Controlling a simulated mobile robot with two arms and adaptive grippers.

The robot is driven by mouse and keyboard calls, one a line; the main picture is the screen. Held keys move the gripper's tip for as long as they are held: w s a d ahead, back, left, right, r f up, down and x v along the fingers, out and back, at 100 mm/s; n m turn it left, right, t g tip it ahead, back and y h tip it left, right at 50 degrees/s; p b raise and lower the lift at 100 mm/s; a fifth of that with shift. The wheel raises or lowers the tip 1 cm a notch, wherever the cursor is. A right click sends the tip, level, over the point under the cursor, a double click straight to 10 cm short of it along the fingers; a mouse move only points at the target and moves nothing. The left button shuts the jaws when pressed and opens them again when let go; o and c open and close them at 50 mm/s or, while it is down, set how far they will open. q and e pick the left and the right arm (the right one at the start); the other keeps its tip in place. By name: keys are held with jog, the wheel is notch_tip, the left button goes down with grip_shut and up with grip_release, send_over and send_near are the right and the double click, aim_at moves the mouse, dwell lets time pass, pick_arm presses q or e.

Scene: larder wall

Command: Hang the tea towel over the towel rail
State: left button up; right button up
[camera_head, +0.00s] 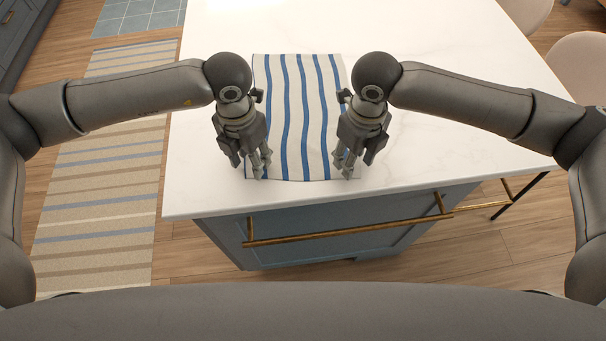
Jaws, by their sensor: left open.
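The tea towel (303,120), white with wavy blue stripes, lies flat on the white countertop near its front edge. The towel rail (345,231) is a brass bar on the blue front of the island, below the counter edge, and it is bare. My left gripper (254,172) is open at the towel's left front corner. My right gripper (347,170) is at the towel's right front corner, and its fingers look apart. Whether the fingertips touch the cloth is hard to tell. The grippers cover parts of the towel's side edges.
The white countertop (450,130) is clear around the towel. A striped runner (105,170) lies on the wooden floor at the left. Pale chairs (580,65) stand at the right side of the island.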

pick_arm(q)
jog(key=shift+f, duration=0.35)
pick_arm(e)
jog(key=shift+s+f, duration=0.1)
jog(key=shift+f, duration=0.25)
pick_arm(q)
jog(key=shift+f, duration=0.15)
pick_arm(e)
jog(key=shift+f, duration=0.2)
pick_arm(q)
jog(key=c, duration=0.5)
pick_arm(e)
jog(key=c, duration=0.5)
pick_arm(q)
jog(key=shift+f, duration=0.1)
grip_shut()
pick_arm(e)
grip_shut()
